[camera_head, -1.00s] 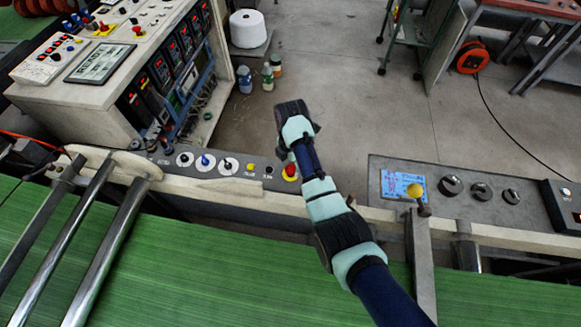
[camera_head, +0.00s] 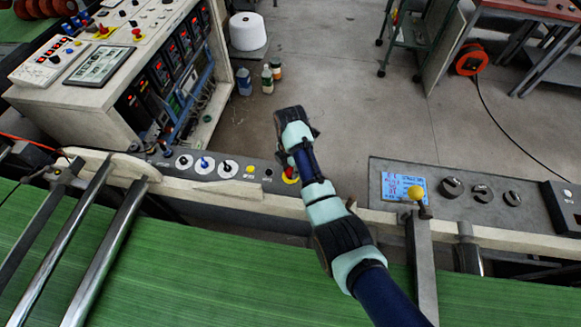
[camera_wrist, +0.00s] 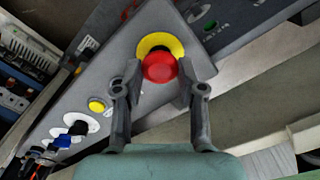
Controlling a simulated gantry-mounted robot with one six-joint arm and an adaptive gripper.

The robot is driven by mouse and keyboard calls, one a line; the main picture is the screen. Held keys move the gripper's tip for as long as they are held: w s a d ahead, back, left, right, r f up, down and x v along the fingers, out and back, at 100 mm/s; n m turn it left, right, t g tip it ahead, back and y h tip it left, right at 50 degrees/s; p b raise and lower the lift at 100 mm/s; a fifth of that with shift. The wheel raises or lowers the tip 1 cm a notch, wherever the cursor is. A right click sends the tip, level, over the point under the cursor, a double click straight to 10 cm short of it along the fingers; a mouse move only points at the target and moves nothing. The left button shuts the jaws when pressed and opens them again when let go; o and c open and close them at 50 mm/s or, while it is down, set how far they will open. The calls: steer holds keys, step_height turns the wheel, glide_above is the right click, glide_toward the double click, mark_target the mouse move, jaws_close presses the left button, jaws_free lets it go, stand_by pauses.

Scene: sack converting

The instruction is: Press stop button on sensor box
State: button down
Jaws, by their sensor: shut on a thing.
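The red mushroom stop button (camera_wrist: 160,67) with its yellow ring (camera_wrist: 152,42) sits on the grey panel of the sensor box (camera_wrist: 118,62) in the wrist view. My gripper (camera_wrist: 161,78) has one finger on each side of the red cap and is shut on it. In the head view my wrist is over the right end of the grey box (camera_head: 217,166). There the red button is mostly covered, with part of its yellow ring (camera_head: 290,180) showing. The fingertips are hidden in the head view.
A yellow button (camera_head: 250,171) and several knobs (camera_head: 203,164) lie left along the same panel. A second grey panel with a screen (camera_head: 403,186) and knobs stands right. The green sheet (camera_head: 200,260) runs along the front. Open floor lies behind.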

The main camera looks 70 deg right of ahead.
mark_target(290, 171)
steer(key=shift+f+p, duration=0.3)
steer(key=shift+f, duration=0.25)
steer(key=c, duration=0.7)
jaws_free()
steer(key=shift+o, duration=0.2)
steer(key=shift+r, duration=0.15)
step_height(290, 171, up, 7)
steer(key=shift+r, duration=0.15)
